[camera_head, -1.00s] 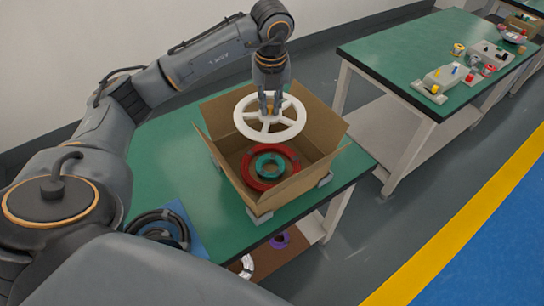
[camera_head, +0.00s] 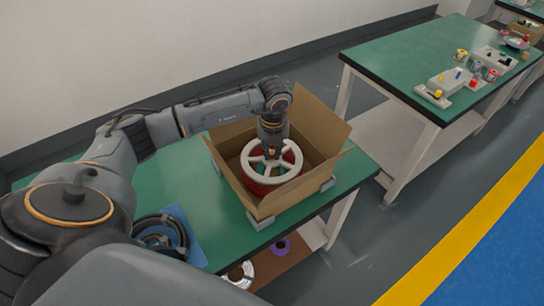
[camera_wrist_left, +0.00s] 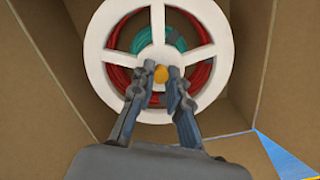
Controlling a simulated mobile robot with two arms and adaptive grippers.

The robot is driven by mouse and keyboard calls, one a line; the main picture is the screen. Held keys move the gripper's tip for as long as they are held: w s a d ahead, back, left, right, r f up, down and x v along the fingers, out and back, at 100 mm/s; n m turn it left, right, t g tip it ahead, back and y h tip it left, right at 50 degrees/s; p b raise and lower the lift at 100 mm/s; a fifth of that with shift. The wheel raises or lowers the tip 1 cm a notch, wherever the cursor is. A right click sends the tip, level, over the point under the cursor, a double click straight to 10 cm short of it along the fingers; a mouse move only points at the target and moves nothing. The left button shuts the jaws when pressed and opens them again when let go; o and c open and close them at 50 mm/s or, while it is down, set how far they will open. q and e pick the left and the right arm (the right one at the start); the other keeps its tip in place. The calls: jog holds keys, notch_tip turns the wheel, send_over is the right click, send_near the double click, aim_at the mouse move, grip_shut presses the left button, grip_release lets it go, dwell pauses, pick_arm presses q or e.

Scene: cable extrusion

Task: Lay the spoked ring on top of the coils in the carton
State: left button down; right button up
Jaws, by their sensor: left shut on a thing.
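The white spoked ring (camera_head: 290,163) is inside the open carton (camera_head: 234,182), over the coils. My left gripper (camera_head: 271,152) reaches down into the carton and is shut on the ring's orange centre knob (camera_wrist_left: 160,74). The red coil (camera_head: 258,187) and the teal coil (camera_wrist_left: 172,38) show between the spokes of the ring (camera_wrist_left: 98,54). The ring looks roughly level over the coils; I cannot tell whether it touches them. My right gripper is not in view.
The carton stands on a green table (camera_head: 190,183). Black cable coils (camera_head: 160,232) lie on a blue mat at the table's near left. A second green table (camera_head: 412,58) with spools stands at the right, across a floor gap.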

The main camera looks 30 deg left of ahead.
aim_at(272, 156)
pick_arm(q)
notch_tip(272, 156, down, 3)
jog(key=shift+f, duration=0.1)
jog(key=shift+f+b, duration=0.35)
jog(key=shift+f, duration=0.15)
jog(key=c, duration=1.3)
grip_release()
